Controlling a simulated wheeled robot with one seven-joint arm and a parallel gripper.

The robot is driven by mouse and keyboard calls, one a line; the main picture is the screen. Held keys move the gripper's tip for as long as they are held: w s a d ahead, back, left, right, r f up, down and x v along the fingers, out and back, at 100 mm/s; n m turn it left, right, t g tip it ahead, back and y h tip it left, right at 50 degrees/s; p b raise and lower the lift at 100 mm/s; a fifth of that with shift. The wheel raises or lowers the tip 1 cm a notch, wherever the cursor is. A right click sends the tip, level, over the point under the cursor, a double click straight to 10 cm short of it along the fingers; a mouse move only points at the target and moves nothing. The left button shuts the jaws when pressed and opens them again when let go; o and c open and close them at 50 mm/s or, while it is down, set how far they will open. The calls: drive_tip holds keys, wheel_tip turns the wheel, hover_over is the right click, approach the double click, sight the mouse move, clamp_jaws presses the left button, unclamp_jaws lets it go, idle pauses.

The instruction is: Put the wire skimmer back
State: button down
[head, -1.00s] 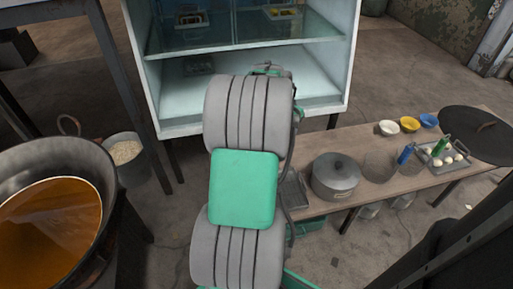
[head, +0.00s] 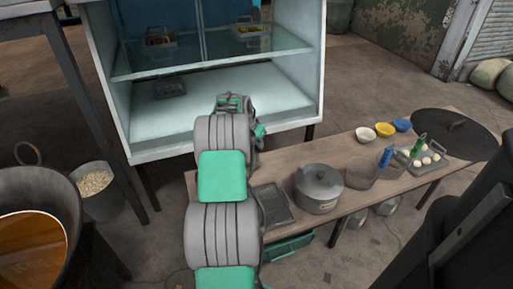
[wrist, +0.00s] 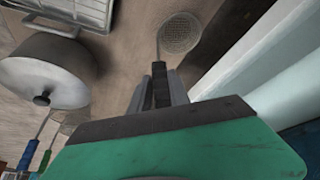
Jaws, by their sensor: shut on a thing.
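In the wrist view my gripper (wrist: 160,85) is shut on the handle of a wire skimmer (wrist: 180,33), whose round mesh head extends away from the fingertips. The mesh appears over the wooden bench top (wrist: 125,60); I cannot tell whether it touches. In the head view my arm hides the held skimmer and the fingers. Other skimmers, one with a blue handle (head: 386,157) and one with a green handle (head: 419,145), are at the right part of the bench (head: 345,143). Their handles also show at the lower left of the wrist view.
A lidded pot (head: 319,188) and a dark tray (head: 272,204) stand on the bench. A glass-shelved cabinet (head: 215,100) is behind my arm. Several small bowls (head: 385,130) and a tray of eggs (head: 433,165) are at the right. A wok of orange liquid (head: 30,240) is at left.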

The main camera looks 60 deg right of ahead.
drive_tip(key=shift+f, duration=0.3)
drive_tip(key=c, duration=1.2)
unclamp_jaws()
drive_tip(key=shift+f, duration=0.2)
